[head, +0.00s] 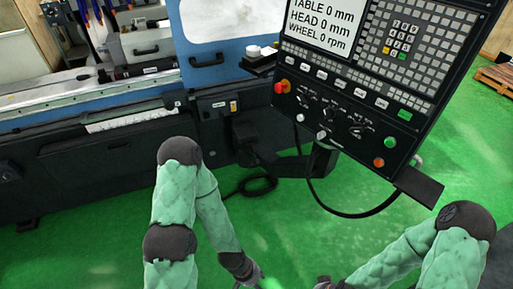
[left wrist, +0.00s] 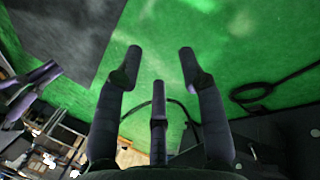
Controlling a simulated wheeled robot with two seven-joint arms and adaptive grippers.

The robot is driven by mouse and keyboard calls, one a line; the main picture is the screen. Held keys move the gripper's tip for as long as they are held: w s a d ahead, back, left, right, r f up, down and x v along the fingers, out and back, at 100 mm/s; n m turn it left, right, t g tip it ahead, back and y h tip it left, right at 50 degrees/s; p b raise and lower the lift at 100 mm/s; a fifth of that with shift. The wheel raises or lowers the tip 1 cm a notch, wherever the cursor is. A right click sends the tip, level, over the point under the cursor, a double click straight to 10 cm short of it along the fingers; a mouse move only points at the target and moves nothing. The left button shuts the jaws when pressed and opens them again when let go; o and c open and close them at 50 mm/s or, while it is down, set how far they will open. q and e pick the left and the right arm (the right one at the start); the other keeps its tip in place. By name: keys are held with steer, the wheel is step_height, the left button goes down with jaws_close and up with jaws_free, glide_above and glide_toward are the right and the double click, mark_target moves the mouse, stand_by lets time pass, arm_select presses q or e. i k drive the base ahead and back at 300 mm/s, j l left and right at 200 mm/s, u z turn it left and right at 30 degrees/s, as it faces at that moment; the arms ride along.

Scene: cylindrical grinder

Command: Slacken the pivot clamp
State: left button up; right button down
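I cannot pick out the pivot clamp in either view. The blue and black cylindrical grinder (head: 75,160) stands along the left and back, with its table (head: 100,113) running across the left. My left gripper (head: 246,270) hangs low in front of the machine, clear of it. In the left wrist view its fingers (left wrist: 160,65) are spread, with only green floor between their tips. My right gripper (head: 326,283) shows only at the bottom edge of the head view, mostly cut off, so its opening is unclear.
A control panel (head: 375,85) juts out on the right, its screen reading TABLE 0 mm, HEAD 0 mm, WHEEL 0 rpm. A black cable (head: 350,213) loops below it. Green floor (head: 90,235) is open in front. A wooden pallet (head: 496,78) lies far right.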

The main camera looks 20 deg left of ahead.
mark_target(251, 145)
steer(key=i+j+z, duration=0.3)
steer(key=j, duration=0.3)
steer(key=i+j+z, duration=0.1)
steer(key=i+j, duration=0.15)
steer(key=i+j+z, duration=0.15)
steer(key=j, duration=0.25)
steer(key=i+j+z, duration=0.15)
steer(key=j, duration=0.2)
steer(key=i+j+z, duration=0.15)
steer(key=j, duration=0.2)
steer(key=j+z, duration=0.15)
steer(key=j, duration=0.25)
